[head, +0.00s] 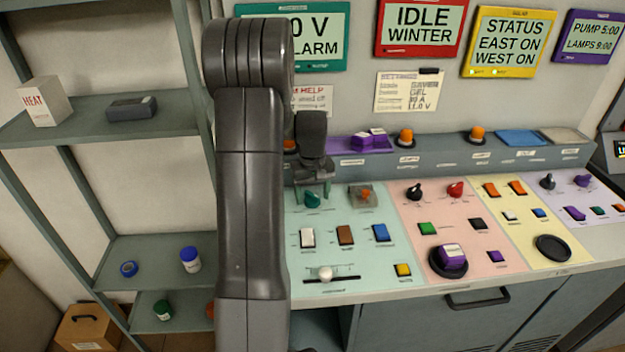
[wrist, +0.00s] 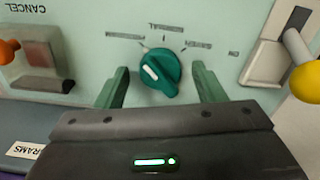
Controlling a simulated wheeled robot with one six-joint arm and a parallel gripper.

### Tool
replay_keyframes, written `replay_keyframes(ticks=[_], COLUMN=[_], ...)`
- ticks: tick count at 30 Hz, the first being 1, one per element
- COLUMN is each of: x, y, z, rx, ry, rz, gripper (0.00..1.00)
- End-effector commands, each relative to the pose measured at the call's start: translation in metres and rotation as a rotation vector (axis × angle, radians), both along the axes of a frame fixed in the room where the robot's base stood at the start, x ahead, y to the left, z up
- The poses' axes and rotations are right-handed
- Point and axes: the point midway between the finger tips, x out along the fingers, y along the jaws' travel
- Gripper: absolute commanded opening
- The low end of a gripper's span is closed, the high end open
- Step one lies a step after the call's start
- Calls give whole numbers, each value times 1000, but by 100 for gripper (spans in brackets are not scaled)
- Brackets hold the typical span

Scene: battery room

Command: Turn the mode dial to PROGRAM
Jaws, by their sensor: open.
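The mode dial is a round teal knob (wrist: 160,72) on the pale green panel in the wrist view. It has a white mark on its left part. Small labels arc around its far side; one seems to read NORMAL, and the others are too blurred to read surely. My gripper (wrist: 160,86) is open, with one green finger on each side of the knob and a visible gap on both sides. In the head view the teal knob (head: 312,200) is just under my gripper (head: 312,188), partly covered by it.
A guarded CANCEL switch (wrist: 42,72) with an orange knob is left of the dial in the wrist view. A yellow-ended lever (wrist: 304,76) is at the right. Rocker switches (head: 307,237) and a slider (head: 325,273) lie nearer. A screen reads IDLE WINTER (head: 420,25).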

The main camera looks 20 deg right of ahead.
Motion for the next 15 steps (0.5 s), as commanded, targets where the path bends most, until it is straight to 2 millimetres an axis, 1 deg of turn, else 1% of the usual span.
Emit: replay_keyframes(ticks=[5,12,15], x=[1,1,1], y=[0,0,0], z=[31,87,106], rx=[-2,-2,-2], ry=[-7,-6,-6], rz=[0,0,0], gripper=[63,63,63])
